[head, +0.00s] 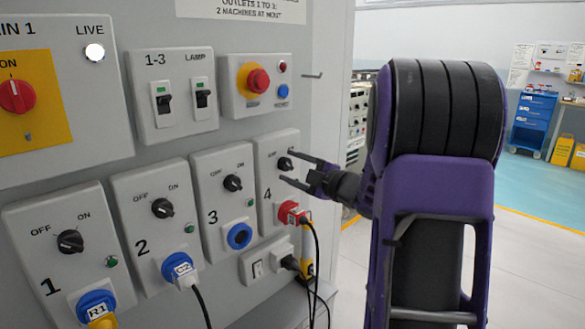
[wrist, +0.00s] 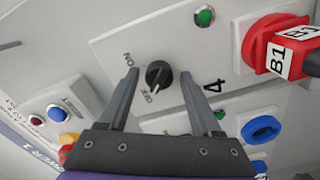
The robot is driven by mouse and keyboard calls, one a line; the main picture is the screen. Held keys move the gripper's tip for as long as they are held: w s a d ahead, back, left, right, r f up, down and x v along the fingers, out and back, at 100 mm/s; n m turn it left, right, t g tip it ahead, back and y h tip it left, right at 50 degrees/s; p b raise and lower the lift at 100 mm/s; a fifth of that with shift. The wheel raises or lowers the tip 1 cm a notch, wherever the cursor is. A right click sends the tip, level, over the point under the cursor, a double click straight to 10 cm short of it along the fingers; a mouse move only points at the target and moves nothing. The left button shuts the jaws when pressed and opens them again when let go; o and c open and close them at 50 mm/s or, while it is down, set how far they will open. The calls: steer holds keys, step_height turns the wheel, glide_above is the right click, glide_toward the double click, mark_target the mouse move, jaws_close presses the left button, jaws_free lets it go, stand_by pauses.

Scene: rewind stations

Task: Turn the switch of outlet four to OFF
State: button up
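The black switch knob of outlet four (head: 285,163) is on a grey panel marked 4. It also shows in the wrist view (wrist: 158,73), with ON and OFF labels beside it. The knob's ridge seems to lie toward OFF, but this is hard to tell. My gripper (head: 287,167) is open, its fingers above and below the knob in the head view. In the wrist view my gripper (wrist: 158,76) has one finger on each side of the knob, with visible gaps. A green lamp (wrist: 205,15) is on the same panel.
A red plug marked B1 (wrist: 285,55) sits in outlet four, its cable hanging below. Outlet three's knob (head: 232,183) and blue socket (head: 239,236) are close at left. An emergency stop button (head: 258,80) is above. Open floor lies to the right.

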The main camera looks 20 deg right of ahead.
steer(key=shift+o, duration=0.2)
steer(key=v, duration=1.7)
steer(key=shift+s, duration=0.2)
steer(key=shift+w+r, duration=0.1)
